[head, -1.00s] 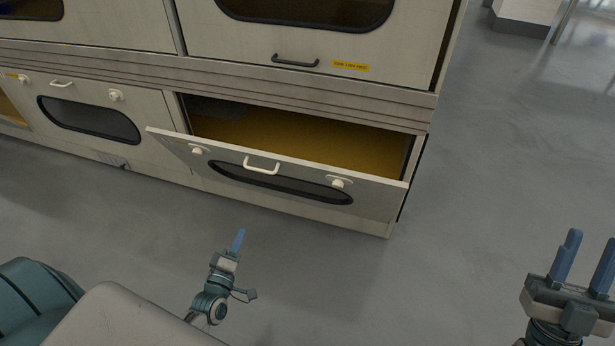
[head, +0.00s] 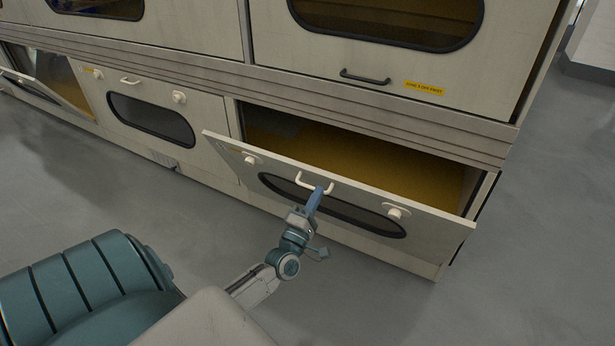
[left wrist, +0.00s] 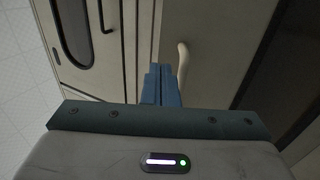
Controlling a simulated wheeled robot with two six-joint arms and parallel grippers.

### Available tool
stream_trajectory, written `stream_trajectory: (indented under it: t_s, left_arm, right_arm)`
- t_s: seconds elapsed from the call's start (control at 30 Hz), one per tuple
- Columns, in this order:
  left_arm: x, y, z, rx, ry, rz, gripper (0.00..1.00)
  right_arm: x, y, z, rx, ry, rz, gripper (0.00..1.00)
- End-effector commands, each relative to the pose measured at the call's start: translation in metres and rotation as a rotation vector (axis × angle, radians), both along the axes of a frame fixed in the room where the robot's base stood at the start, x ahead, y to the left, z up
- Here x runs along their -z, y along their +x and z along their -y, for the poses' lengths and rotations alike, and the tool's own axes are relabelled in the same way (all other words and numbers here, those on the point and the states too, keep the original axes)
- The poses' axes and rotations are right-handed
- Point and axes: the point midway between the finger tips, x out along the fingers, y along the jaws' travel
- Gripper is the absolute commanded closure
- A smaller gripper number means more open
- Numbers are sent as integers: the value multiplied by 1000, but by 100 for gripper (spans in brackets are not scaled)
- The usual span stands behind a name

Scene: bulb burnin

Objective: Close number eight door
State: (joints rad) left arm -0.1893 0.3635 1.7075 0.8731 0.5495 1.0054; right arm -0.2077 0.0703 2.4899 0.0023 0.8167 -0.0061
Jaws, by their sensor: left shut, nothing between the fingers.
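A cream door (head: 445,231) with a dark oval window is tilted outward at the lower right of the cabinet, hinged low and partly open. It has a white bar handle (head: 315,184) and a round white knob on each side. My left gripper (head: 319,190) is shut and empty, its blue fingertips at the handle in the head view. In the left wrist view the shut fingers (left wrist: 161,84) are beside the white handle (left wrist: 183,65); I cannot tell whether they touch it. My right gripper is out of view.
The opening behind the door shows a yellow-brown interior (head: 370,165). A shut lower door (head: 190,110) is to its left, and another lower door (head: 40,95) at far left hangs open. An upper door has a dark handle (head: 365,77) and a yellow label (head: 424,88). Grey floor (head: 130,200) is clear in front.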

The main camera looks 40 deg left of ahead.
Motion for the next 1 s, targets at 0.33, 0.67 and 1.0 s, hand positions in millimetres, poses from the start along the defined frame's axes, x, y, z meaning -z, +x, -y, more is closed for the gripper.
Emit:
stream_trajectory:
  t_s: [0.33, 0.67, 1.0]
  left_arm:
    - [-12, 28, -6, 1, 3, -1, 100]
    - [-13, 29, -7, 0, 2, -1, 100]
    - [-36, 61, -15, -2, -18, -80, 100]
  right_arm:
    - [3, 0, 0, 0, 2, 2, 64]
    - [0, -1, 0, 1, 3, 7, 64]
    - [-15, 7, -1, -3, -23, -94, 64]
